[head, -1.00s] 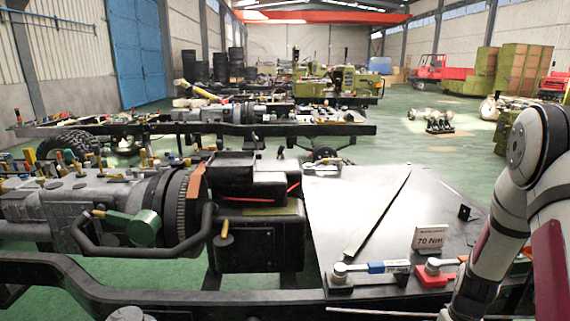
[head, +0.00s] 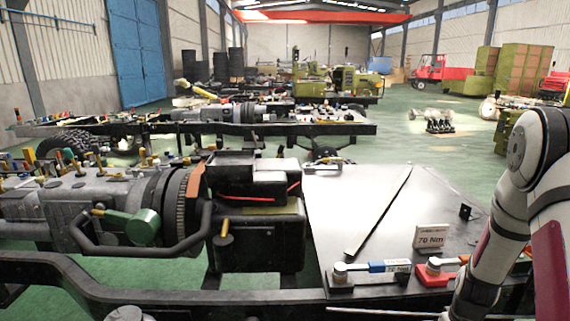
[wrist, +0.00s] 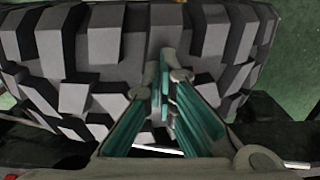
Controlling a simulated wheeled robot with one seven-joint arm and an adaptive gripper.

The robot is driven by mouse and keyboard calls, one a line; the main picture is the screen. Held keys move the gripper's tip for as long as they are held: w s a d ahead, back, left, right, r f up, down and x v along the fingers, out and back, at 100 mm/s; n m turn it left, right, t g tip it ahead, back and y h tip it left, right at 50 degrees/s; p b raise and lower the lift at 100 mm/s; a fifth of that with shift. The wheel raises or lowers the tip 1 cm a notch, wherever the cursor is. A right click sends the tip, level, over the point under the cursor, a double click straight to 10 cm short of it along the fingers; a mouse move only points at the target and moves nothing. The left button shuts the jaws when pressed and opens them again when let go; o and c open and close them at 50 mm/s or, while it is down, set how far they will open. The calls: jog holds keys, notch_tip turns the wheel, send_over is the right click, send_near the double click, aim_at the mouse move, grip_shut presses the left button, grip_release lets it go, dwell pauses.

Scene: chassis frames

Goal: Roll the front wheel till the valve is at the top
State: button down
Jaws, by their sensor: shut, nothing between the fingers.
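A big tyre with blocky tread (wrist: 140,35) fills the upper part of the wrist view; I take it for the front wheel. My gripper (wrist: 165,75) has teal fingers that come together at their tips, with nothing between them. The tips lie over the tread in the picture; whether they touch it I cannot tell. The valve is not in view, and the wheel's side face is hidden. In the head view my arm (head: 530,200) runs down at the right edge, and neither my gripper nor this wheel shows there.
In the head view a chassis with an engine and gearbox (head: 100,205) stands close in front. A grey bench plate (head: 390,205) at the right holds a "70 Nm" sign (head: 431,236), a blue-handled wrench (head: 370,267) and a red one (head: 437,273). Dark frame parts (wrist: 285,130) flank the tyre.

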jog(key=shift+f, duration=0.25)
jog(key=shift+d, duration=0.1)
jog(key=shift+d+r, duration=0.15)
jog(key=shift+d, duration=0.65)
jog(key=shift+d+r, duration=0.1)
jog(key=shift+d, duration=0.65)
jog(key=shift+d, duration=0.2)
jog(key=shift+w+d+f+b, duration=0.1)
jog(key=shift+d+b, duration=0.35)
jog(key=shift+d, duration=0.95)
jog(key=shift+d, duration=0.1)
jog(key=shift+d, duration=1.5)
